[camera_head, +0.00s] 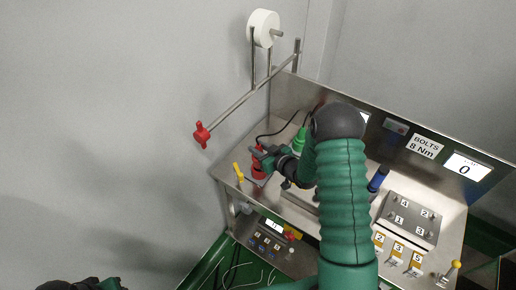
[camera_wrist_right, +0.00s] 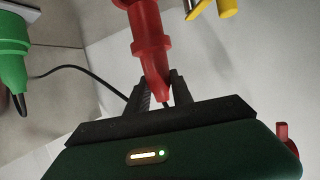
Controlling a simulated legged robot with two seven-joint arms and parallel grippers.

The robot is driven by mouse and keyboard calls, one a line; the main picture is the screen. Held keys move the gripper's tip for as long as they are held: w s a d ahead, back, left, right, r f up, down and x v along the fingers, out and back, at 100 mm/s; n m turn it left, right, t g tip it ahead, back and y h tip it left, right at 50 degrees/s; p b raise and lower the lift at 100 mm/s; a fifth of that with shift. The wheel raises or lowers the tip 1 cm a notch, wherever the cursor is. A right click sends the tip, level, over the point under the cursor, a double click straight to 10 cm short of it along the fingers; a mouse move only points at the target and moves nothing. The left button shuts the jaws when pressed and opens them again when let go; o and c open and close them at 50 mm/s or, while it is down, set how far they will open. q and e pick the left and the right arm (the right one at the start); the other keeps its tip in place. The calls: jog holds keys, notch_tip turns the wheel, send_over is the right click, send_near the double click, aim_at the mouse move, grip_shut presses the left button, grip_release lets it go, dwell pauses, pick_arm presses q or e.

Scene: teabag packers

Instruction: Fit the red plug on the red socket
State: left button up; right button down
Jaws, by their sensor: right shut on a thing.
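The red plug (camera_wrist_right: 150,42) is between the two dark fingers of my right gripper (camera_wrist_right: 160,92), which is shut on its narrow cable end. In the head view the red plug (camera_head: 258,168) is at the left end of the metal bench, with my right gripper (camera_head: 264,156) at its top. I cannot make out the red socket apart from the plug, nor tell whether they are joined. A dark part of my left arm (camera_head: 90,284) shows at the bottom left edge, and its finger state is unclear.
A green connector (camera_head: 300,140) with a black cable stands behind the gripper; it also shows in the wrist view (camera_wrist_right: 12,52). A yellow lever (camera_head: 238,172) is close left of the plug. A rod with a red knob (camera_head: 202,134) juts out left. Numbered switches fill the right side.

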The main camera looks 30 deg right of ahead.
aim_at(256, 163)
pick_arm(q)
jog(key=shift+d+r, duration=0.1)
jog(key=shift+d, duration=0.4)
pick_arm(e)
jog(key=shift+d+f, duration=0.15)
jog(key=shift+d, duration=0.4)
jog(key=shift+a, duration=0.1)
jog(key=shift+a, duration=0.55)
pick_arm(q)
jog(key=shift+a, duration=0.3)
jog(key=shift+d, duration=0.15)
pick_arm(e)
jog(key=shift+d, duration=0.2)
pick_arm(q)
jog(key=shift+f, duration=0.2)
